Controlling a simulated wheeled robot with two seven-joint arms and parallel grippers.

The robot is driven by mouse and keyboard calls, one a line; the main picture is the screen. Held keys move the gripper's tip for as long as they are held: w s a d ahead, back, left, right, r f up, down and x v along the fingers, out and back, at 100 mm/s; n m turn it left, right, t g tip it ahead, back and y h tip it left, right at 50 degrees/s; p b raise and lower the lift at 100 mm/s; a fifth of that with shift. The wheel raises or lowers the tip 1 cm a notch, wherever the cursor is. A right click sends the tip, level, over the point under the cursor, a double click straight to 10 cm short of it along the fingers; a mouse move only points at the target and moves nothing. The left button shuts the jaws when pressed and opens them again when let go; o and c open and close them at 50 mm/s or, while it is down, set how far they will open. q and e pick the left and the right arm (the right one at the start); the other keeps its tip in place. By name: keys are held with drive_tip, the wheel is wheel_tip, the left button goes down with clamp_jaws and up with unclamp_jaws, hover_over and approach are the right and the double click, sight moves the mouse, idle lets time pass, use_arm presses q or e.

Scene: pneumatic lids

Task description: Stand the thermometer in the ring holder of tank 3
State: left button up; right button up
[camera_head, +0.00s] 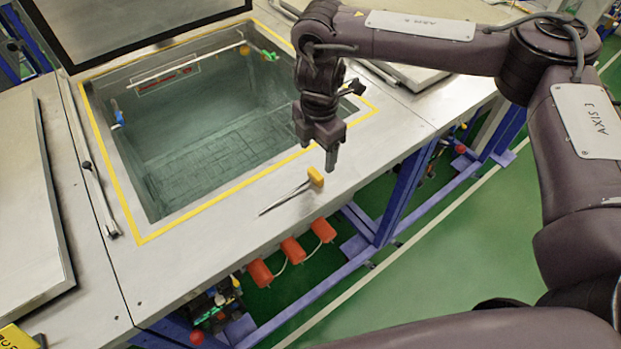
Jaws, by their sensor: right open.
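The thermometer (291,194), a thin metal stem with a yellow head, lies on the metal deck in front of the open tank (215,110). Its head points right and its stem points to the lower left. My right gripper (331,160) points down just above and to the right of the yellow head. It is open and holds nothing; a small gap seems to part it from the head. My left gripper is out of view.
The tank's hinged lid (130,20) stands raised at the back. Closed lids lie on the left (35,190) and at the right rear (405,75). Red floats (292,250) hang below the deck's front edge. The deck around the thermometer is clear.

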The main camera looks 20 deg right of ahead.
sight(317, 172)
drive_tip(key=shift+d, duration=0.35)
drive_tip(key=shift+f+p, duration=0.3)
drive_tip(key=shift+f, duration=0.05)
drive_tip(key=f+p, duration=0.1)
drive_tip(key=f, duration=0.1)
drive_tip(key=f+p, duration=0.2)
drive_tip(key=f, duration=0.1)
drive_tip(key=shift+w+a+f, duration=0.15)
drive_tip(key=shift+w+f, duration=0.05)
drive_tip(key=shift+f, duration=0.65)
drive_tip(key=c, duration=1.2)
drive_tip(key=shift+o, duration=0.2)
